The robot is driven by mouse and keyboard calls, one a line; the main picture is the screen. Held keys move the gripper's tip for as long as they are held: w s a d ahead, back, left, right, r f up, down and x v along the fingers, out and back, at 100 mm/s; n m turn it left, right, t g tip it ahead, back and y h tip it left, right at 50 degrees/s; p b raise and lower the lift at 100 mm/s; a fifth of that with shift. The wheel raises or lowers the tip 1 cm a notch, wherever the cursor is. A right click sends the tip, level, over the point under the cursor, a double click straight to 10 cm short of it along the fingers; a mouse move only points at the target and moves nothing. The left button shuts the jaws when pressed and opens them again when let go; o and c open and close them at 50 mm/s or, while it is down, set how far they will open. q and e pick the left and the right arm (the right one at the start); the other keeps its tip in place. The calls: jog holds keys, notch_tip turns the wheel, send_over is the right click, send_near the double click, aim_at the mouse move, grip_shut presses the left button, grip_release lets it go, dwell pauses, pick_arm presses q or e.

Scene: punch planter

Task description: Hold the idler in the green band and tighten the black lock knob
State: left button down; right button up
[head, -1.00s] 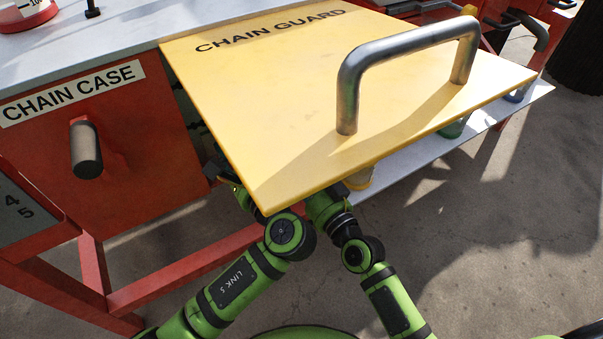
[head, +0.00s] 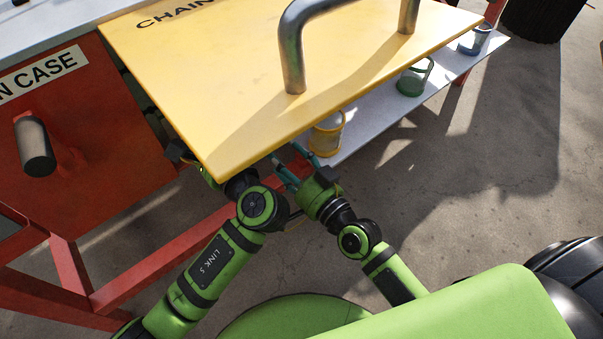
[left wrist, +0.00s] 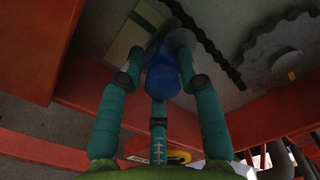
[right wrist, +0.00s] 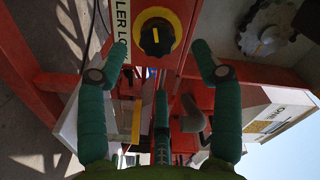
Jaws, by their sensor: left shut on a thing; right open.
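In the head view my right gripper (head: 288,168) shows at the guard's front edge. In the left wrist view my left gripper (left wrist: 160,76) is shut on a blue handle (left wrist: 163,76), presumably the idler's.
The yellow chain guard (head: 260,85) covers the left gripper's work area in the head view. A chain (left wrist: 205,40) and toothed sprocket (left wrist: 280,58) are close to the left gripper. A pale shelf (head: 440,85) with several cups lies to the right, above open floor.

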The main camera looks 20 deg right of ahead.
jog(key=v, duration=0.6)
jog(key=shift+s, duration=0.15)
jog(key=shift+d+r, duration=0.1)
jog(key=w+a+n, duration=0.5)
jog(key=w+n, duration=0.5)
jog(key=shift+w+f+n, duration=0.2)
jog(key=shift+w+n, duration=0.15)
jog(key=shift+n, duration=0.05)
jog(key=c, duration=1.1)
